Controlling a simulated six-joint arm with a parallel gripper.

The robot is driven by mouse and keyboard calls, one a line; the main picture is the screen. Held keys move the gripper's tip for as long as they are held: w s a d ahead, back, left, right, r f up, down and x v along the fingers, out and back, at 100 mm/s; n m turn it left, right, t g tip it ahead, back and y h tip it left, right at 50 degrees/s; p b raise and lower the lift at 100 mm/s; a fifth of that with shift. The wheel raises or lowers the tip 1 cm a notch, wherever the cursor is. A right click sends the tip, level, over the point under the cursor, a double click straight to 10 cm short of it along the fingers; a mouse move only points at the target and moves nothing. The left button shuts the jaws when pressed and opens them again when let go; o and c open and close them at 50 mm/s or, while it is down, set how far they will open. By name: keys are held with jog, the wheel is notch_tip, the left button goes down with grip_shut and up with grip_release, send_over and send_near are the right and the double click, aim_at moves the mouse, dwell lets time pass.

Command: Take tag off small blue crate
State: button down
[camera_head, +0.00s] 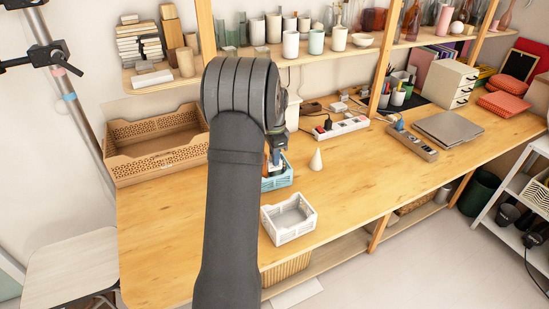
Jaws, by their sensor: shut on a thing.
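The small blue crate (280,180) stands on the wooden table, just right of my dark arm, which hides its left part. My gripper (274,163) is low over the crate, pointing down, and its fingers are partly hidden by my arm. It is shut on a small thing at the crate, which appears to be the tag. The tag is too small and too covered to make out clearly. I cannot tell whether it still touches the crate.
A white crate (290,236) stands in front of the blue crate, near the table's front edge. A white cone (316,160) stands to the right, with a power strip (341,127) behind it. A large brown crate (125,168) is at left.

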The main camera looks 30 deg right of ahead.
jog(key=shift+r, duration=1.65)
